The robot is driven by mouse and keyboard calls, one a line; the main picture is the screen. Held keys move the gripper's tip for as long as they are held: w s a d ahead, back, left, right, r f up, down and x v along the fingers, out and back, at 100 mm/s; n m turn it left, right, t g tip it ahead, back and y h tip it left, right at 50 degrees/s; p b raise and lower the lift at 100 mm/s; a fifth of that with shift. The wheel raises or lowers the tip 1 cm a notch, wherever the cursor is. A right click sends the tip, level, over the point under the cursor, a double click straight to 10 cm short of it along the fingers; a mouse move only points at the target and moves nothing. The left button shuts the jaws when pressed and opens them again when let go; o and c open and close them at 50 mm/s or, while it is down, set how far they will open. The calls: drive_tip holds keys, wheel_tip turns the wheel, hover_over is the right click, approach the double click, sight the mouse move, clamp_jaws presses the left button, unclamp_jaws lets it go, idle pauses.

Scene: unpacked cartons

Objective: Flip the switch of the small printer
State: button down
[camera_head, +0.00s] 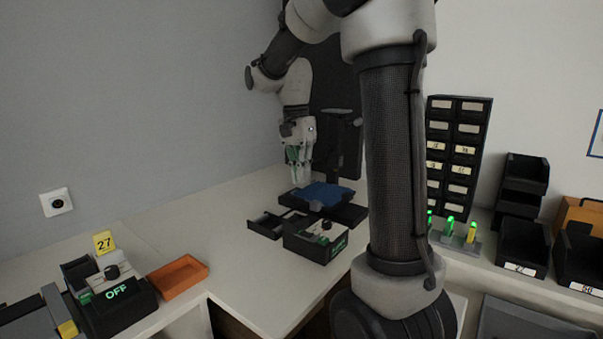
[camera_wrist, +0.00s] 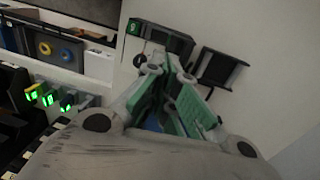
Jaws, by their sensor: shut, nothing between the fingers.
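Two small black devices with light tops and dark knobs stand on the worktop in the head view. The left device (camera_head: 118,306) shows "OFF" in green, beside a yellow tag "27". The middle device (camera_head: 306,246) has green lettering too small to read. I cannot tell which one is the small printer. My gripper (camera_head: 298,176) is shut and empty, pointing down above a blue-topped dark tray (camera_head: 349,214) behind the middle device. In the wrist view, my gripper (camera_wrist: 172,62) covers part of a black device (camera_wrist: 173,40) with a green mark.
An orange tray (camera_head: 178,277) lies right of the left device. A dark drawer cabinet (camera_head: 457,150), green-lit indicators (camera_head: 449,226) and black bins (camera_head: 522,248) stand on the right. My arm hides part of the middle.

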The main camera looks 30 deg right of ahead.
sight(312, 235)
drive_tip(key=shift+s+d+r, duration=0.2)
drive_tip(key=shift+s, duration=0.45)
drive_tip(key=f, duration=0.4)
drive_tip(key=s+f, duration=0.1)
drive_tip(key=f, duration=0.9)
drive_tip(key=shift+s+d, duration=0.3)
drive_tip(key=shift+s, duration=0.05)
drive_tip(key=shift+s+f, duration=0.2)
drive_tip(key=shift+f, duration=0.15)
drive_tip(key=shift+w, duration=0.1)
